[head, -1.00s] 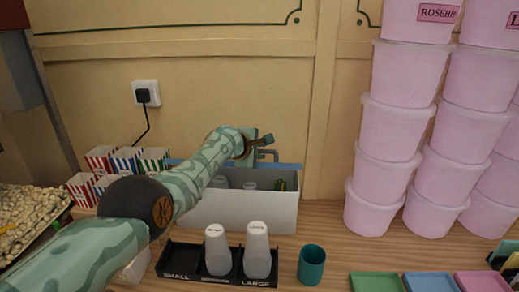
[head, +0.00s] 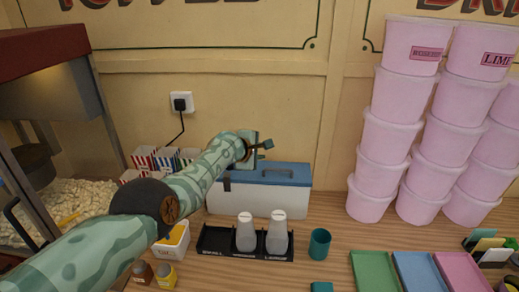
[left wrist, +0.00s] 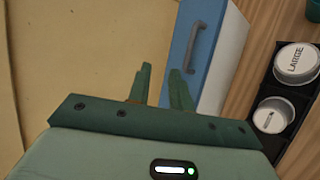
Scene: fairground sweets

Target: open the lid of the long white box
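The long white box (head: 256,202) stands against the back wall in the head view. Its blue lid (head: 294,180) lies shut on top, with a grey-blue handle (head: 278,172). My left gripper (head: 264,146) is above the back of the lid, near the wall. In the left wrist view, the lid (left wrist: 182,38) and its handle (left wrist: 196,46) lie beyond the left gripper (left wrist: 160,69). Its fingers are apart with nothing between them. My right gripper is not in view.
A black cup holder (head: 222,241) with two white cups stands in front of the box. A teal cup (head: 319,244) is to its right. Pink tubs (head: 378,170) are stacked at right. Striped popcorn boxes (head: 144,158) stand behind my left arm.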

